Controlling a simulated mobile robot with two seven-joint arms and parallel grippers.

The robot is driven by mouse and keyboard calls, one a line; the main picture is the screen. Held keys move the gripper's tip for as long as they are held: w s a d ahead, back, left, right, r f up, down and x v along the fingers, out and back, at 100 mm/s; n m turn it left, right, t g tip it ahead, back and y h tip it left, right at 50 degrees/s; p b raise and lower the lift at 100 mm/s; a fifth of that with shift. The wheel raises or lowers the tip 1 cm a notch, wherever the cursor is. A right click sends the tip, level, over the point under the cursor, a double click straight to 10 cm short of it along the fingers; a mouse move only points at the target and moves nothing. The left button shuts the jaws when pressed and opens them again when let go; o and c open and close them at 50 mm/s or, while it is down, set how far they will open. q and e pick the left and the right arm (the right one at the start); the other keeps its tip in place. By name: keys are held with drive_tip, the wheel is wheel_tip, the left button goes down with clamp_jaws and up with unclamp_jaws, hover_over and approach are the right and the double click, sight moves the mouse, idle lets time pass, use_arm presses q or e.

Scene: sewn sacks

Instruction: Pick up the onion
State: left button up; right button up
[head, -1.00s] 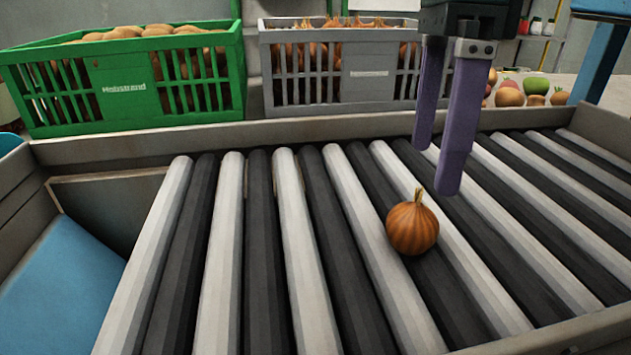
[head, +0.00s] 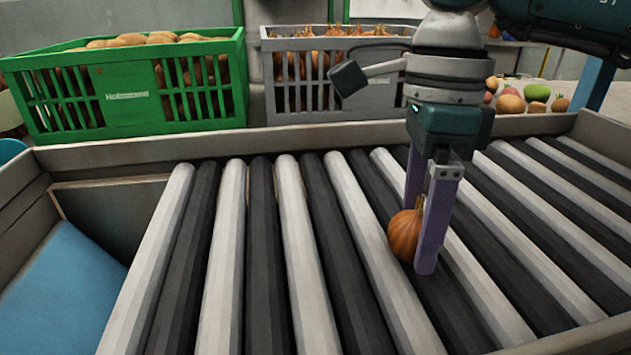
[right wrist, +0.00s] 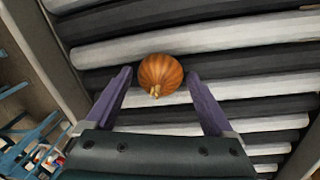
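The orange-brown onion (head: 404,236) rests on the black and white rollers, right of centre in the head view. In the right wrist view the onion (right wrist: 160,74) lies between the tips of two purple fingers, its stem facing the camera. My right gripper (head: 420,225) has come down over the onion from above. Its fingers are spread, with a gap on each side of the onion in the right wrist view (right wrist: 159,77). The near finger hides the onion's right edge in the head view. My left gripper is not in view.
The roller conveyor (head: 255,250) has a raised frame. Behind it stand a green crate (head: 128,92) of potatoes and a grey crate (head: 290,118) of onions. A blue surface (head: 65,295) is at the left.

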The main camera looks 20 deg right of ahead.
drive_tip(key=c, duration=1.2)
